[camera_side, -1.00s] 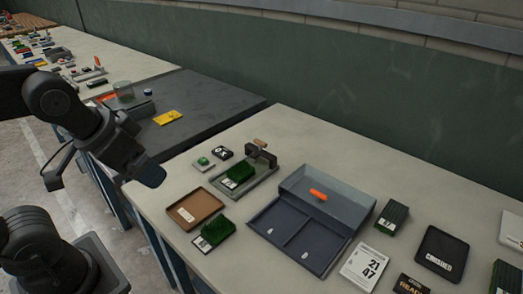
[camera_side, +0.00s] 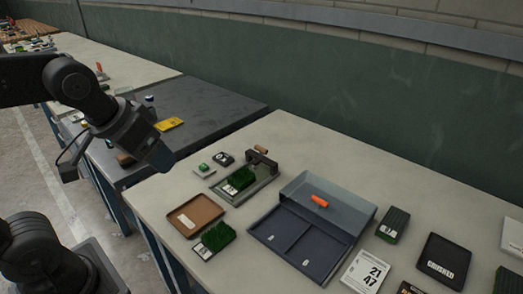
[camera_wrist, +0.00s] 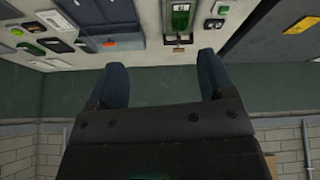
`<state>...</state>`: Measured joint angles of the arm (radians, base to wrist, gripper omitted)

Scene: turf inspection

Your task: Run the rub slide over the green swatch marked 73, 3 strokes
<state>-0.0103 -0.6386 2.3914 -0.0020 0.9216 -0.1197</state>
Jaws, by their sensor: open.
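A green swatch (camera_side: 241,178) with a white label lies in a grey fixture (camera_side: 264,185) that carries a dark bracket with a wooden handle (camera_side: 262,150), apparently the rub slide. Another labelled green swatch (camera_side: 218,235) lies beside the brown tray. A darker green block (camera_side: 393,222) stands right of the blue-grey tray. I cannot read 73 on any label. My gripper (camera_side: 160,156) is in the air left of the fixture, over the table edge. In the wrist view my gripper (camera_wrist: 160,80) is open and empty, with the fixture's wooden handle (camera_wrist: 179,49) beyond its fingers.
A brown tray (camera_side: 177,228) sits at the front left. A divided blue-grey tray (camera_side: 275,250) with an orange handle (camera_side: 320,201) is central. A green-buttoned box (camera_side: 204,170) and small black display (camera_side: 223,159) stand left of the fixture. A dark lettered tile (camera_side: 443,247) lies right. The back strip is clear.

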